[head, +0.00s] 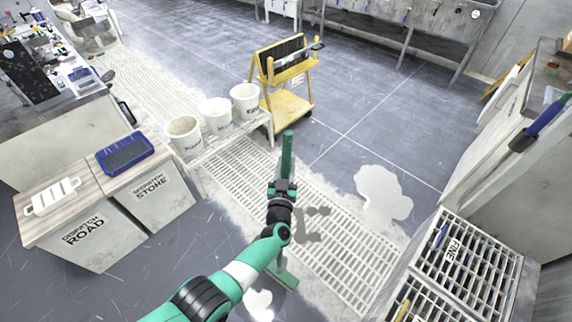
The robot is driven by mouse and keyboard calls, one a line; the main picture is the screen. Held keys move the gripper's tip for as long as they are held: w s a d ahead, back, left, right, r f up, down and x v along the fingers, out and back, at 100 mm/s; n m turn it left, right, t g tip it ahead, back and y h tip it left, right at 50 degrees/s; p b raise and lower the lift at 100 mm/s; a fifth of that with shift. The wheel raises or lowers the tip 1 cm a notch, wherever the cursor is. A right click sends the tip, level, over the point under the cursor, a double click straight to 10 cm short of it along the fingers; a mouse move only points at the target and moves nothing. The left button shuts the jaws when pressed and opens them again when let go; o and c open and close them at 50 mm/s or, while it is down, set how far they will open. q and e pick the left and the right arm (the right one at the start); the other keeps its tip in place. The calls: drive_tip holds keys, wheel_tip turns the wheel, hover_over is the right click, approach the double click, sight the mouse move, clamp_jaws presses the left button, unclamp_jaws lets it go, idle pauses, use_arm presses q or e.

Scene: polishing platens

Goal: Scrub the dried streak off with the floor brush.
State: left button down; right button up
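My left gripper (282,190) is closed around the upright green handle (288,153) of what looks like the floor brush. A green flat head (286,279) shows low behind my arm, near the floor; my arm hides the shaft between, and I cannot tell whether the head touches the floor. A pale dried patch (259,304) lies on the floor just below the head, partly hidden by my arm. A larger white patch (384,192) lies on the grey floor right of the grating. I cannot tell which is the streak. My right gripper is not in view.
A pale floor grating (340,250) runs under my arm. White buckets (184,137) stand on a low rack, with a yellow cart (287,97) behind. Cabinets (150,200) stand left; a slatted rack (468,262) and bench stand right. The floor at upper centre is clear.

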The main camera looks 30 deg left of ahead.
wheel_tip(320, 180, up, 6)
drive_tip(key=p, duration=0.5)
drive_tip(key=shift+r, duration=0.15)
